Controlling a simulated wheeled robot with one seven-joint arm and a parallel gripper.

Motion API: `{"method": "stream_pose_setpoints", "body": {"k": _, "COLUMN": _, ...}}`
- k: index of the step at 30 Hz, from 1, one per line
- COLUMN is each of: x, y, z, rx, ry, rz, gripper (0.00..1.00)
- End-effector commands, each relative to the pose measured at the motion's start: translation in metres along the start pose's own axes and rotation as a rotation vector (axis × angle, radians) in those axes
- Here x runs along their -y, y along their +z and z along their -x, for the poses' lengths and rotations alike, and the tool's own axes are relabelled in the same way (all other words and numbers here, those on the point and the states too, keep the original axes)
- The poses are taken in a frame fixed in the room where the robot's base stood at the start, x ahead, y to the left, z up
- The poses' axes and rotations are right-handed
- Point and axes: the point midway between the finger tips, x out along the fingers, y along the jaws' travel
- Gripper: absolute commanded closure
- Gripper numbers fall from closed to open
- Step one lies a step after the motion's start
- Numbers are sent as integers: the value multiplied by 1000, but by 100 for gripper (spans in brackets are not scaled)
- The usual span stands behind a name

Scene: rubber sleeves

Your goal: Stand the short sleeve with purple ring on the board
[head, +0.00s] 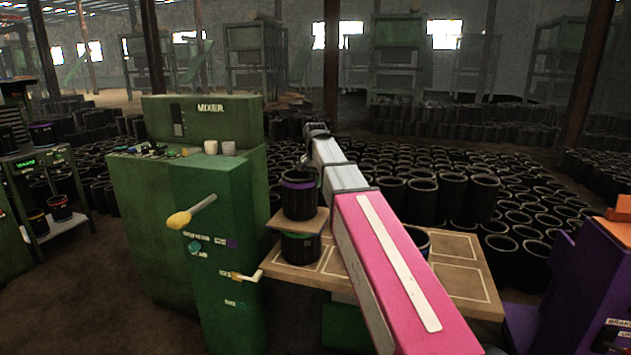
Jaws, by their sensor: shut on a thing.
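The short black sleeve with a purple ring (298,201) is upright over a small square wooden board (311,222). Its bottom looks to be at the board's surface; I cannot tell whether it rests there or hangs just above. The small board lies on a black sleeve with a green ring (300,249). My gripper (307,164) is at the top rim of the purple-ringed sleeve and shut on it. The fingers are small and mostly hidden by the sleeve and my wrist.
A wooden table top (465,255) with white outlined areas lies below; my pink arm crosses it. Another sleeve (424,241) on it is partly hidden by my arm. A green mixer cabinet (215,245) stands close left, a purple machine (590,280) right. Many black sleeves fill the floor behind.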

Motion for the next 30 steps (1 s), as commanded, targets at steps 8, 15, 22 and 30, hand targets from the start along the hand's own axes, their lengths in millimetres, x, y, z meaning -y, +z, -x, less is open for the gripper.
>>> {"method": "stream_pose_setpoints", "body": {"k": 8, "x": 0, "y": 0, "z": -4, "rx": -1, "ry": -1, "rz": 0, "gripper": 100}}
{"method": "stream_pose_setpoints", "body": {"k": 15, "x": 0, "y": 0, "z": -4, "rx": 0, "ry": 0, "rz": 0, "gripper": 66}}
{"method": "stream_pose_setpoints", "body": {"k": 22, "x": 0, "y": 0, "z": 1, "rx": -1, "ry": -1, "rz": 0, "gripper": 66}}
{"method": "stream_pose_setpoints", "body": {"k": 30, "x": 1, "y": -1, "z": 41, "rx": -3, "ry": -2, "rz": 0, "gripper": 66}}
